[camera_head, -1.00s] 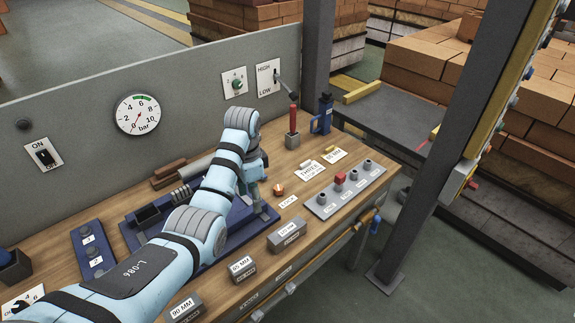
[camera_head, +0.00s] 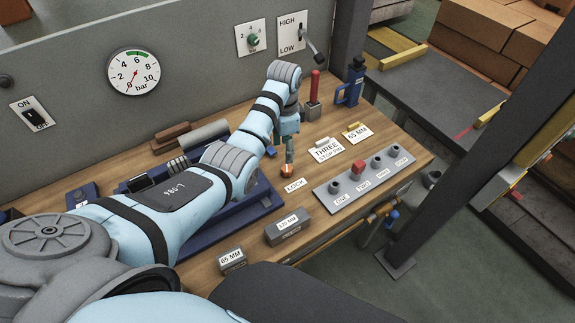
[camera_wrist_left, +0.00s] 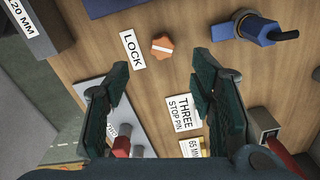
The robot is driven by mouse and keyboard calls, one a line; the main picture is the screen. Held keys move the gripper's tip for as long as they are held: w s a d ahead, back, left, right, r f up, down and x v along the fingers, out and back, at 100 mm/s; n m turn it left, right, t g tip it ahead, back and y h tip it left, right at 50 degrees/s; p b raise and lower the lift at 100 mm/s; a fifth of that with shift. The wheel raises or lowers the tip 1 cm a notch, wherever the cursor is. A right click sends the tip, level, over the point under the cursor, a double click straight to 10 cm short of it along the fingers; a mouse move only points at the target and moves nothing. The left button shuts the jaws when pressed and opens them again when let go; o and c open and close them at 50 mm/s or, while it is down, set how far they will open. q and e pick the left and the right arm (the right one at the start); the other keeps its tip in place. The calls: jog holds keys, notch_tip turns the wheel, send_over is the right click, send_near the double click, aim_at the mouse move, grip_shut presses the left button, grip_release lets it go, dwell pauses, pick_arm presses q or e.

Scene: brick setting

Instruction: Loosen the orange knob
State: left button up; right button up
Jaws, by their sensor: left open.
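The small orange knob (camera_head: 287,171) sits on the wooden bench beside the LOCK label (camera_head: 295,185). In the left wrist view the orange knob (camera_wrist_left: 162,47) shows a pale stripe across its top, next to the LOCK label (camera_wrist_left: 132,50). My left gripper (camera_head: 287,152) is open and points down close to the knob; its fingers partly cover the knob's surroundings. In the wrist view the dark green fingers of my left gripper (camera_wrist_left: 164,72) stand wide apart, with the knob just beyond the gap between their tips. Nothing is between the fingers. My right gripper is not in view.
A grey strip (camera_head: 335,204) with several posts and a red block (camera_head: 358,167) lies right of the knob. A grey 120 MM block (camera_head: 288,229) is in front. The blue fixture (camera_head: 205,237) lies left, under my arm. A red-handled tool (camera_head: 315,85) stands behind.

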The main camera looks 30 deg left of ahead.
aim_at(286, 168)
pick_arm(q)
jog(key=f, duration=0.3)
jog(key=f+b, duration=0.1)
jog(key=f, duration=0.1)
jog(key=f+b, duration=0.1)
jog(key=f, duration=0.2)
jog(key=shift+w+f, duration=0.35)
jog(key=shift+w, duration=0.05)
jog(key=shift+s+f+b, duration=0.1)
jog(key=shift+f+b, duration=0.2)
jog(key=shift+f, duration=0.25)
jog(key=shift+r, duration=0.1)
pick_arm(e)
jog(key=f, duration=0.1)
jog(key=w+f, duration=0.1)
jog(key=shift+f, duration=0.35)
pick_arm(q)
jog(key=c, duration=1.2)
jog(key=shift+o, duration=0.3)
